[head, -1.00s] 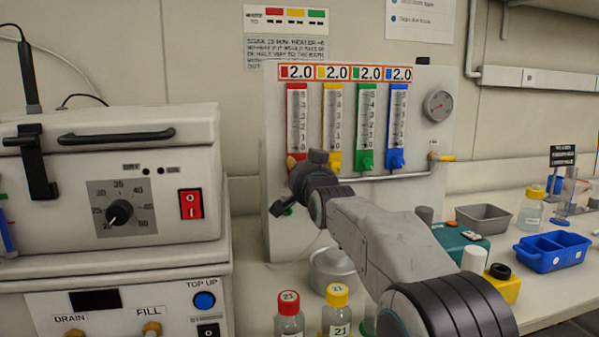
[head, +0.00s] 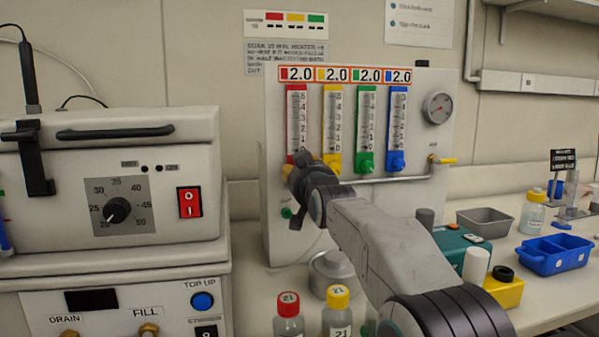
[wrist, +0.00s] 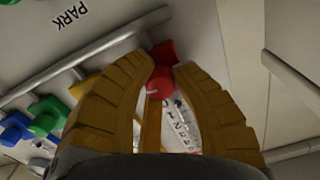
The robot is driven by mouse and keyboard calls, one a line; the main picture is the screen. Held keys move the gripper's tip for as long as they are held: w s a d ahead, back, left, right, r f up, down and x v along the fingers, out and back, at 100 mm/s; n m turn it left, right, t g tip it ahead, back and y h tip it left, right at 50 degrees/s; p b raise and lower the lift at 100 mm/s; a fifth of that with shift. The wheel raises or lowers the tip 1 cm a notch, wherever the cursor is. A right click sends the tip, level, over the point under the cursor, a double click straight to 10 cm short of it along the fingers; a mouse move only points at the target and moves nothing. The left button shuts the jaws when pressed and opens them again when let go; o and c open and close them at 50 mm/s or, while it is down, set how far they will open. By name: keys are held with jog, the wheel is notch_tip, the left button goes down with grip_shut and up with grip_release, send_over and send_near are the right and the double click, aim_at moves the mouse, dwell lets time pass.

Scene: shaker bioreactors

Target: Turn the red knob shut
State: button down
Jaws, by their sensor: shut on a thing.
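The red knob (wrist: 160,82) shows in the wrist view between the two yellow-brown fingers of my gripper (wrist: 164,68), which are closed on it. In the head view my gripper (head: 303,160) is at the foot of the red flow meter (head: 297,115), and it hides the red knob there. The red meter is the leftmost of several on the pale panel (head: 278,150). I cannot tell from these views how far the knob is turned.
Yellow (head: 333,162), green (head: 365,162) and blue (head: 397,160) knobs sit close by on the right. A pipe (head: 410,178) runs just below them. Capped bottles (head: 288,318) stand below my arm. A control box (head: 110,185) stands at left.

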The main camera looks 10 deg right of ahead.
dwell(0.4)
jog(key=c, duration=1.3)
grip_release()
jog(key=shift+a+f, duration=0.1)
jog(key=shift+s, duration=0.1)
jog(key=s, duration=1.1)
jog(key=shift+s, duration=0.4)
